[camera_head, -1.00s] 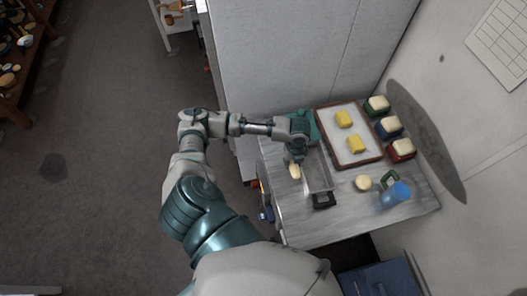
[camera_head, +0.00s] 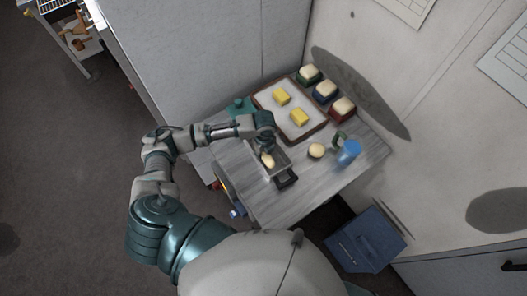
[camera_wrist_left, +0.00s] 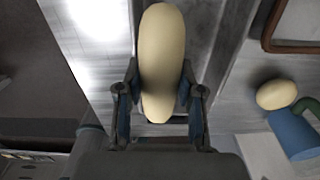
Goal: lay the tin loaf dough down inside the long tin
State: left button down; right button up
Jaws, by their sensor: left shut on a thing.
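The tin loaf dough (camera_head: 267,161) is a pale, long oval piece. My left gripper (camera_head: 266,146) is shut on it; in the left wrist view the dough (camera_wrist_left: 161,50) sits lengthwise between the two fingers (camera_wrist_left: 160,85). The long tin (camera_head: 284,158) is grey and lies on the table under the gripper, partly hidden by it. In the left wrist view the tin (camera_wrist_left: 205,40) shows behind the dough, mostly to its right. The dough appears over the tin's left part; its height above the bottom is unclear. My right gripper is not in view.
A brown-rimmed tray (camera_head: 312,133) with two yellow blocks lies behind. Green, blue and red small tins (camera_head: 343,107) stand beyond it. A round dough ball (camera_head: 316,151) and a blue cup (camera_head: 348,154) are right of the tin. A black object (camera_head: 287,179) lies at its near end.

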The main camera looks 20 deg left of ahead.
pick_arm(q)
jog(key=shift+d+r, duration=0.1)
jog(key=c, duration=0.7)
grip_release()
jog(key=shift+o, duration=0.2)
jog(key=shift+o, duration=0.2)
jog(key=o, duration=0.4)
jog(key=shift+o, duration=0.2)
jog(key=shift+r+p, duration=0.75)
jog(key=shift+p, duration=0.3)
jog(key=shift+f, duration=0.15)
